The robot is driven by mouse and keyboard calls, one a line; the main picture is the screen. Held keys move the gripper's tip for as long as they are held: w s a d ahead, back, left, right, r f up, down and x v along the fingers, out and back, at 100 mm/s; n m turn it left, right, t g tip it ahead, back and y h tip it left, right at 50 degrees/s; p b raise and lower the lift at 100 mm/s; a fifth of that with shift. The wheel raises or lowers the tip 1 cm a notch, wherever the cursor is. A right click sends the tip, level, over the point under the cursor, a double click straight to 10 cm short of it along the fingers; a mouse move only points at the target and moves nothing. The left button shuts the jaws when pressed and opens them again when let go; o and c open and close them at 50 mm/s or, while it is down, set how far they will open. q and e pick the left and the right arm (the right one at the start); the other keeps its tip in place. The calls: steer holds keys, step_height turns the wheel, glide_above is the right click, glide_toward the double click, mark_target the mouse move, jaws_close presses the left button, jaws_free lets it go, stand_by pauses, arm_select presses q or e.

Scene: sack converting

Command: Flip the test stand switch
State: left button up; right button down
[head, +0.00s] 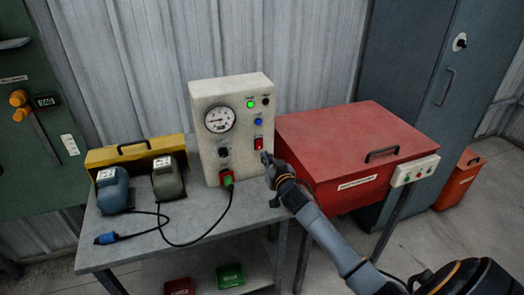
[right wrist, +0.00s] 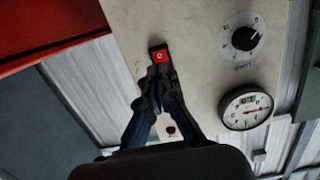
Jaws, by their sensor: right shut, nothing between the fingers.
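The test stand (head: 213,160) is a cream box on a grey bench, with a round gauge, a lit green lamp and a blue button. Its red switch (head: 258,143) sits low on the right of the front panel. The switch also shows in the right wrist view (right wrist: 160,56), red in a black frame. My right gripper (head: 266,158) is shut and empty, close to the panel by the switch. In the right wrist view its fingertips (right wrist: 161,74) overlap the switch's edge; I cannot tell whether they touch. My left gripper is out of view.
A red cabinet (head: 350,145) with a control box stands right of the test stand, close to my right arm. Two motor-like units (head: 113,190) and a yellow case (head: 135,150) are on the left of the bench (head: 200,238). A cable (head: 215,232) loops across the bench.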

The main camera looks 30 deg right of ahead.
mark_target(259, 146)
steer(key=shift+x, duration=2.2)
steer(key=shift+f, duration=0.15)
steer(key=b, duration=0.3)
steer(key=t+b, duration=0.1)
steer(key=b, duration=0.2)
steer(key=shift+w+d+f+t+h+b, duration=0.1)
steer(key=shift+w+f+t+h+b, duration=0.15)
steer(key=shift+t+h+b, duration=0.1)
steer(key=shift+r+b, duration=0.15)
steer(key=shift+b, duration=0.25)
steer(key=shift+r, duration=0.4)
steer(key=shift+t, duration=0.25)
steer(key=shift+f, duration=0.1)
